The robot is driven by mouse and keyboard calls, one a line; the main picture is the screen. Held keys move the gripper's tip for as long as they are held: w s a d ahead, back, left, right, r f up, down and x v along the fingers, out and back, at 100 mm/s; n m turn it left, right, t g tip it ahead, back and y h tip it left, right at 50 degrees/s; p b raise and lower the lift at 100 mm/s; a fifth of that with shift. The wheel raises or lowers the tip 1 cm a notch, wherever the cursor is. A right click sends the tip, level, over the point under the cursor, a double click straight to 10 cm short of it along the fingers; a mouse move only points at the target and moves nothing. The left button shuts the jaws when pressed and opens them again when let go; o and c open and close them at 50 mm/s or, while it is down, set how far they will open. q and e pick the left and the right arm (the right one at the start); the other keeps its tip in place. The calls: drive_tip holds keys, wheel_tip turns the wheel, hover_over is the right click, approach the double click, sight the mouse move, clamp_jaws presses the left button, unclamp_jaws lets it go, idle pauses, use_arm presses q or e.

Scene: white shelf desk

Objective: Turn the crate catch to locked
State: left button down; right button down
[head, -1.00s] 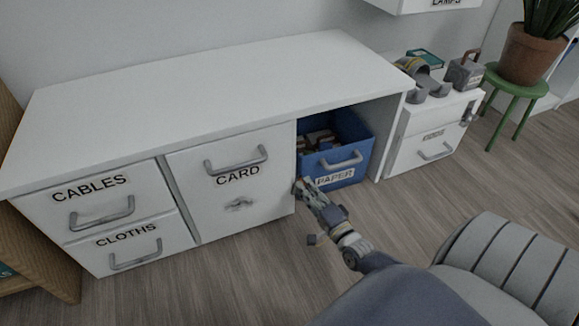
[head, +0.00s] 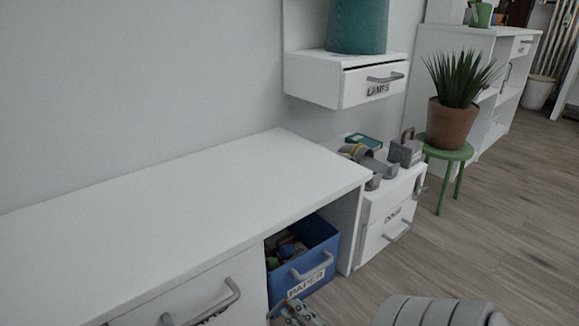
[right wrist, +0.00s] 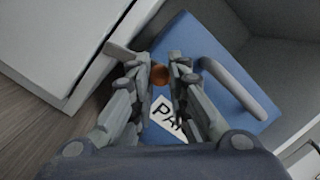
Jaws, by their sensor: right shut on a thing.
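The blue crate (head: 318,262) labelled PAPER sits in the open bay of the white desk. It also shows in the right wrist view (right wrist: 190,50), with its grey handle (right wrist: 240,84) to the right of my fingers. My right gripper (right wrist: 159,82) is at the left part of the crate's front, shut on a small round brown-orange piece (right wrist: 159,74), which seems to be the catch. The fingers hide much of it, and its turn position cannot be read. In the head view my right gripper (head: 296,312) is cut off at the bottom edge. My left gripper is out of view.
The CARD drawer front (head: 195,300) lies left of the crate. A white cabinet (head: 385,225) with grey objects on top stands to the right. Beyond it a potted plant (head: 452,125) stands on a green stool (head: 446,154). Open wooden floor (head: 480,240) lies at right.

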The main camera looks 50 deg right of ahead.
drive_tip(key=shift+d+f+m+h+b, duration=0.1)
drive_tip(key=shift+f+m+h+b, duration=0.2)
drive_tip(key=shift+f+m, duration=0.5)
drive_tip(key=shift+f+m+h+b, duration=0.25)
drive_tip(key=shift+m+b, duration=0.1)
drive_tip(key=shift+m, duration=0.85)
drive_tip(key=c, duration=1.5)
unclamp_jaws()
drive_tip(key=shift+s, duration=0.15)
drive_tip(key=v, duration=1.2)
